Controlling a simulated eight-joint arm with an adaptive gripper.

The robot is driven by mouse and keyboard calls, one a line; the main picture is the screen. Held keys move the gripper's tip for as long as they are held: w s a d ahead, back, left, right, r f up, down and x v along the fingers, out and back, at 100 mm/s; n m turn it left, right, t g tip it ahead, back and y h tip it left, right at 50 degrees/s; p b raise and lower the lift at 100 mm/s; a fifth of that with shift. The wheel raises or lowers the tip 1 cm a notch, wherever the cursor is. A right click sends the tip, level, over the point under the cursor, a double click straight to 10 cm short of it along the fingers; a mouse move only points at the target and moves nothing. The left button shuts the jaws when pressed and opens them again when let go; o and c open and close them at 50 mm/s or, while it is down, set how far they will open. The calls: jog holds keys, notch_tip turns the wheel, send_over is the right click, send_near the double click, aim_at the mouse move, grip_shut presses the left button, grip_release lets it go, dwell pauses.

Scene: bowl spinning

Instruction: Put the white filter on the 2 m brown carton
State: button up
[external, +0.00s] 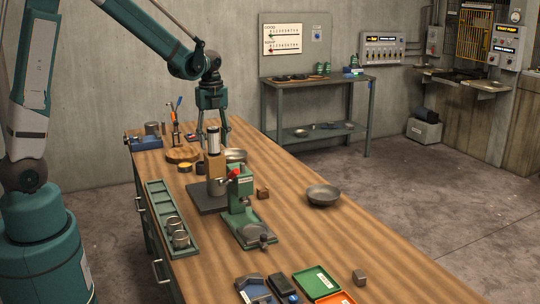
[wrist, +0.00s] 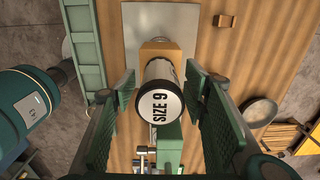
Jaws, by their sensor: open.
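The white filter (external: 214,141) is a short upright cylinder with dark ends. It appears to stand on top of the brown carton (external: 216,166). In the wrist view the filter (wrist: 160,106) shows its round white face marked "SIZE 9", with part of the tan carton (wrist: 160,50) behind it. My gripper (external: 214,132) points down over the filter. Its fingers in the wrist view (wrist: 160,92) are spread on both sides of the filter, with gaps visible, so it is open. The lower part of the filter and much of the carton are hidden in the wrist view.
A green press (external: 245,210) is close in front. A green tray (external: 163,212) with metal cups lies left, and metal bowls (external: 323,194) (external: 236,156) lie right and behind. The right side of the table is mostly clear.

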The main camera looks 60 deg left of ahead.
notch_tip(320, 180, up, 11)
jog(key=shift+f, duration=0.15)
dwell(0.4)
dwell(0.5)
jog(key=shift+d, duration=0.1)
jog(key=shift+s+d+r, duration=0.25)
jog(key=shift+d, duration=0.15)
jog(key=s+d+r+n+t, duration=0.2)
jog(key=s+d+n+t, duration=0.5)
jog(key=s+d+n, duration=1.1)
jog(key=s+d, duration=0.4)
jog(key=d, duration=0.2)
jog(key=shift+s+r, duration=0.3)
jog(key=shift+s, duration=0.05)
